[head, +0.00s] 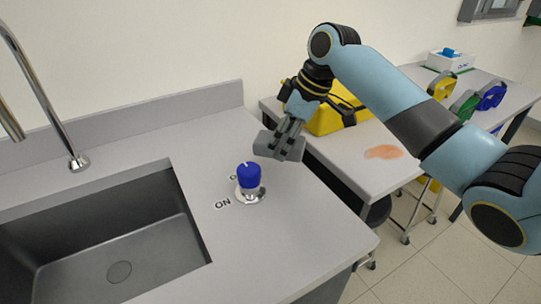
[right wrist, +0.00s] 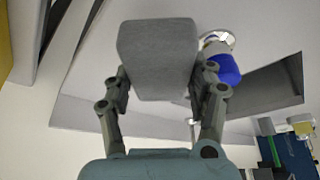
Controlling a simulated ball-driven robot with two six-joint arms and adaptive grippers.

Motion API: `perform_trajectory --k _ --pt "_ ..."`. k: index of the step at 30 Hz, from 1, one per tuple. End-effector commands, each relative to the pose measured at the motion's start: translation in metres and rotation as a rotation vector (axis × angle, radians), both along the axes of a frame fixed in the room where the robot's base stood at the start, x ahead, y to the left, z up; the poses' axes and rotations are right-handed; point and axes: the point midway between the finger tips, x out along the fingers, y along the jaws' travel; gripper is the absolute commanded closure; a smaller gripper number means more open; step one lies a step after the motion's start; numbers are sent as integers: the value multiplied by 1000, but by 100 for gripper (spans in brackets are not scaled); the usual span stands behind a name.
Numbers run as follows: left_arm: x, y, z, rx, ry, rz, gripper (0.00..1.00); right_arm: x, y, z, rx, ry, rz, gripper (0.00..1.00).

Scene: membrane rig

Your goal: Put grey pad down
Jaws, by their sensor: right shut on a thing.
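The grey pad (head: 278,147) is a small grey block held in my right gripper (head: 289,129). In the head view it is over the right part of the grey sink counter (head: 300,229), to the upper right of the blue knob (head: 249,176). I cannot tell whether it touches the counter. In the right wrist view the pad (right wrist: 157,58) fills the space between the two fingers of the gripper (right wrist: 160,92), and the blue knob (right wrist: 224,69) shows behind the right finger. My left gripper is not in view.
A sink basin (head: 110,240) with a tall metal tap (head: 52,105) is at the left. A side table (head: 375,170) at the right carries a yellow container (head: 325,122), an orange stain (head: 384,152), coloured tape-like rolls (head: 491,97) and a white box (head: 449,62). The counter front is clear.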

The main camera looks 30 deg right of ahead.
Motion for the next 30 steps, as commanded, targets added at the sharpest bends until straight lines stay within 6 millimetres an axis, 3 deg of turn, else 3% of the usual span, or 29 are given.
perform_trajectory --k 7,14,26,27,30 --pt "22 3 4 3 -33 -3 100 12 15 -17 0 1 -1 69" --pt "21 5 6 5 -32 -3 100 11 14 -49 -2 2 -1 69" --pt "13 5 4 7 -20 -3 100 12 14 -55 -2 0 -1 69" --pt "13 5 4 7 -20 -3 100 12 14 -55 -2 0 -1 39" --pt "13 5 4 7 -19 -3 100 11 14 -55 -2 0 -1 26"
